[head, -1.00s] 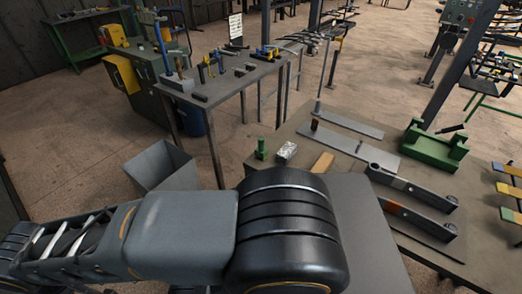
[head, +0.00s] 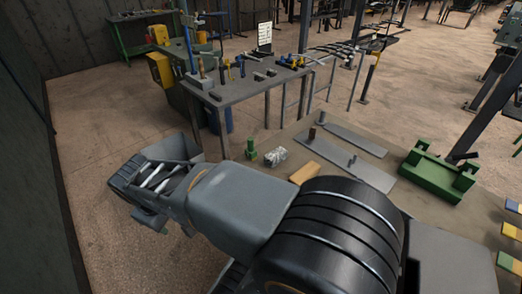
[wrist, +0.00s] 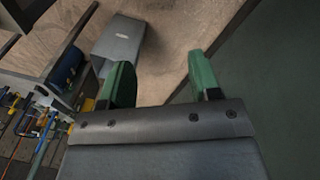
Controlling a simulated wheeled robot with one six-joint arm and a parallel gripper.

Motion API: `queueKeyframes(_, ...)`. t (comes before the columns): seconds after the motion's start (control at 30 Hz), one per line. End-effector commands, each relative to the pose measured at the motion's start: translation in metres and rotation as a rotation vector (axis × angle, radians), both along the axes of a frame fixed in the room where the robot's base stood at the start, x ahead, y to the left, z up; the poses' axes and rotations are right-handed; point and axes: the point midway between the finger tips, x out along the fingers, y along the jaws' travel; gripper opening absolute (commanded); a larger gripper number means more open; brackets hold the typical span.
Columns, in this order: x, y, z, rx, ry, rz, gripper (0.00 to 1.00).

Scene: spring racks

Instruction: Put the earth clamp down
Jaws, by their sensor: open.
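My gripper (wrist: 163,78) shows in the wrist view with its two green fingers spread apart and nothing between them. Beyond the fingers are the bare floor and a dark green wall. In the head view my arm reaches left, past the near table's edge, and its fingers are not clearly visible. I cannot make out an earth clamp for certain in either view. A small green upright piece (head: 251,150) stands on the near table (head: 372,210), apart from my gripper.
A grey open bin (wrist: 118,45) stands on the floor, partly behind my arm in the head view. A tool bench (head: 255,92) stands behind. The near table holds a speckled block (head: 275,156), flat plates (head: 362,168) and a green fixture (head: 438,172).

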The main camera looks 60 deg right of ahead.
Motion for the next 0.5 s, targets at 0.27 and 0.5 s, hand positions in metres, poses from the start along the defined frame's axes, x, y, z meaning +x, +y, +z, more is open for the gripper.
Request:
queueKeyframes(0.27, 0.022, -0.133, -0.030, -0.446, 0.629, 0.257, 0.57)
queueKeyframes(0.5, 0.043, -0.231, -0.043, -0.686, 1.147, 0.436, 0.57)
